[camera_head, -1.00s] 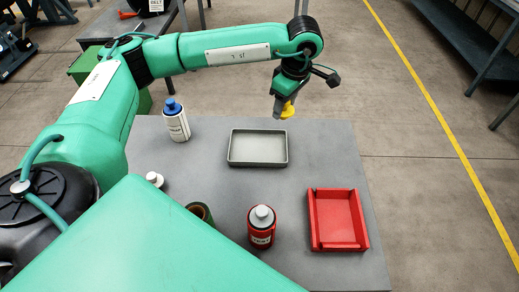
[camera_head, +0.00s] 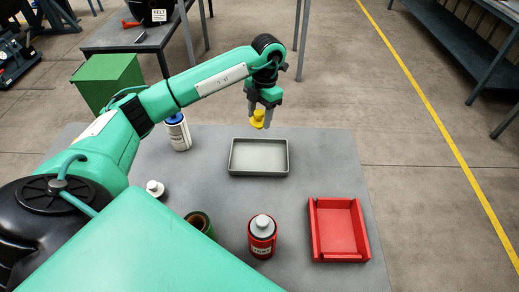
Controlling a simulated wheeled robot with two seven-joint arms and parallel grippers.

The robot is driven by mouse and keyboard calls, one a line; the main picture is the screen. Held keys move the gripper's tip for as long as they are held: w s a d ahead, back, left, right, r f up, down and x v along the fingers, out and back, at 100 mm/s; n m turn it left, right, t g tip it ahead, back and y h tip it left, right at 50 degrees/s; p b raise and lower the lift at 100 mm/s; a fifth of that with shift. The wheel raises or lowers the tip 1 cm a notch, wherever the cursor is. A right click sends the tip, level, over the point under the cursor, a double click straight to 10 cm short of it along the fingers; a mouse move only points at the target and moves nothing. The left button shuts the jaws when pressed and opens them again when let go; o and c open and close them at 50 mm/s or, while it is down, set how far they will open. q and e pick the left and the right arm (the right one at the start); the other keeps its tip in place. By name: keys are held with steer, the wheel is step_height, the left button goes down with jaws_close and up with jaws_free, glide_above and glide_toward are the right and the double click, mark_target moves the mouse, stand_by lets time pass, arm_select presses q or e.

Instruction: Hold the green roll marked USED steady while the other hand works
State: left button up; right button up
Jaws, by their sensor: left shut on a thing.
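The green roll (camera_head: 203,222) stands on the grey table at its near side. It shows a dark opening with a brown inner edge; a large green part of mine hides much of it, and no USED mark can be read. My left gripper (camera_head: 261,117) is shut on a small yellow thing (camera_head: 257,119), held above the far edge of the table beyond the grey tray (camera_head: 235,164). It is well apart from the roll. My right gripper is not in view.
A red bottle with a grey cap (camera_head: 262,238) stands right of the roll, and a red tray (camera_head: 316,245) lies farther right. A white bottle (camera_head: 179,136) stands partly behind my left arm. A small white piece (camera_head: 155,188) lies at the left.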

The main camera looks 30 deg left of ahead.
arm_select(q)
step_height(320, 180, down, 11)
steer(key=shift+r+p, duration=0.1)
steer(key=shift+p, duration=0.75)
steer(key=shift+f, duration=0.35)
step_height(320, 180, down, 3)
steer(key=shift+r+p, duration=0.2)
steer(key=shift+p, duration=0.2)
steer(key=shift+f, duration=0.35)
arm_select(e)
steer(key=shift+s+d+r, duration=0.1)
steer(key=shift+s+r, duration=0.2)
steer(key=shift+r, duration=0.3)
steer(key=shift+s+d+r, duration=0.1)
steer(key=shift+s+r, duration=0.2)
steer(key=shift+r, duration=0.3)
